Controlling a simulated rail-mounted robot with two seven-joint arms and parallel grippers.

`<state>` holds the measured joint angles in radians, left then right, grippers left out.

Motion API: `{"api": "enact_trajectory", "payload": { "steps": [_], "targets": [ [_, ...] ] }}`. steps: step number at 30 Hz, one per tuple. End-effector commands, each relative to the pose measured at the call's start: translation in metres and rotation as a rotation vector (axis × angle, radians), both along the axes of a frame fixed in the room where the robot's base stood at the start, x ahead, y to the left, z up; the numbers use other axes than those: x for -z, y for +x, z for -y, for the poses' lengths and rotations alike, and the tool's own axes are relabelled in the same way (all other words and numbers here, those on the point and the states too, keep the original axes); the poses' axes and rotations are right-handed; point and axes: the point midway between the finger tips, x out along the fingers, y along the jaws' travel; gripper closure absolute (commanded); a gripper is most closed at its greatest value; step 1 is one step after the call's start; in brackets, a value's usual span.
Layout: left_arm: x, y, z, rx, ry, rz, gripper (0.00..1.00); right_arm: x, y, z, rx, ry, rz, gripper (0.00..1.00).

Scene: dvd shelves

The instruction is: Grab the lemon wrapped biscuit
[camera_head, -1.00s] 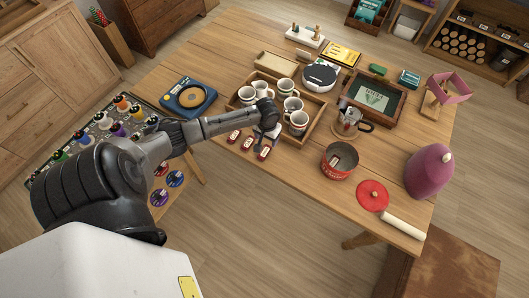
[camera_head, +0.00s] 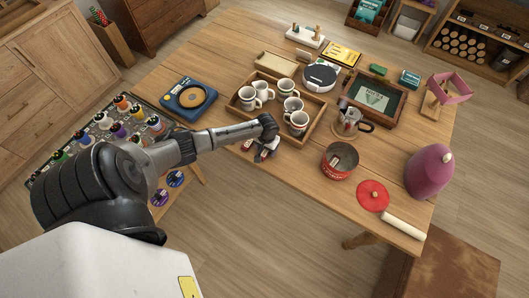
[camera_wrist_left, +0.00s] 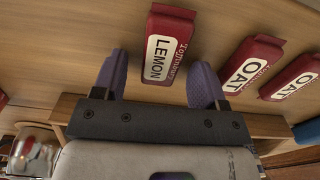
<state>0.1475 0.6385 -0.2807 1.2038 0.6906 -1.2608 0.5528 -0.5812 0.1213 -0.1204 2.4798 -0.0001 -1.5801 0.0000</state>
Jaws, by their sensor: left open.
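The lemon wrapped biscuit (camera_wrist_left: 165,45) is a dark red packet with a white LEMON label. In the left wrist view it lies on the wooden table, between and slightly beyond the spread fingertips. My left gripper (camera_wrist_left: 160,66) is open, with one purple finger on each side of the packet's line and a visible gap to each. In the head view my left gripper (camera_head: 263,154) is over the row of packets at the table's near edge and hides most of them. My right gripper is not in view.
Two red OAT packets, one nearer (camera_wrist_left: 252,64) and one farther (camera_wrist_left: 291,76), lie to the right of the lemon one. A wooden tray (camera_head: 318,122) of white mugs stands just behind my gripper. A red tin (camera_head: 339,165) stands to the right.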

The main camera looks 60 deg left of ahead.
Motion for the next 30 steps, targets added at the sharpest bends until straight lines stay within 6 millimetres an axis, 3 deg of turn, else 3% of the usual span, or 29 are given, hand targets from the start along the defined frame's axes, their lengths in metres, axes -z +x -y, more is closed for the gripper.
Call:
{"api": "enact_trajectory", "payload": {
  "steps": [3, 20, 30],
  "targets": [
    [-0.0003, 0.0002, 0.0001, 0.000, 0.000, 0.000, 0.34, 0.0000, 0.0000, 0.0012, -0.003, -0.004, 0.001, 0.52],
    [-0.0006, 0.0002, 0.0001, 0.000, 0.000, 0.000, 0.87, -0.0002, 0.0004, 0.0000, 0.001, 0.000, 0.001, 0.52],
    [-0.0047, 0.0006, 0.0001, 0.001, 0.000, 0.002, 0.87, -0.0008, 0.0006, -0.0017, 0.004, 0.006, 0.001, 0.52]
  ]
}}
